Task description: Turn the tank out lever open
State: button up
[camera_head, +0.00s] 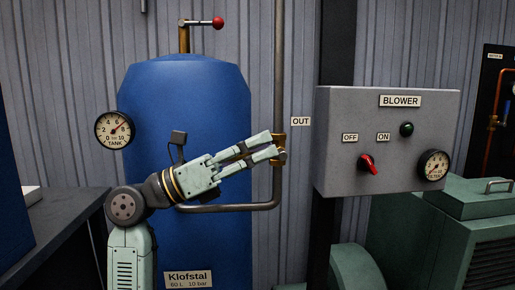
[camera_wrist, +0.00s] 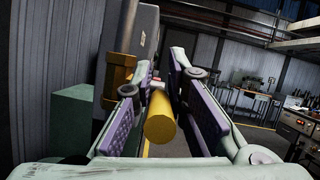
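The tank out valve is a brass fitting (camera_head: 280,148) on the grey vertical pipe, left of the OUT label (camera_head: 300,121). My gripper (camera_head: 272,145) reaches up and right across the blue tank (camera_head: 190,90), with its fingertips at the valve. In the wrist view the brass valve body (camera_wrist: 117,76) is left of my gripper (camera_wrist: 168,95). A yellow cylinder (camera_wrist: 160,118) lies between the parted fingers, nearer the left pad; I cannot tell whether they touch it. A small red part shows beyond it. The lever's angle is not clear, as my fingers cover it in the head view.
A grey blower box (camera_head: 387,150) stands to the right of the valve. A pressure gauge (camera_head: 114,130) is on the tank's left. A horizontal pipe (camera_head: 235,208) runs below my gripper. Another lever with a red knob (camera_head: 218,23) is above the tank.

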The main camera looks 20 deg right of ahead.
grip_shut()
dwell(0.3)
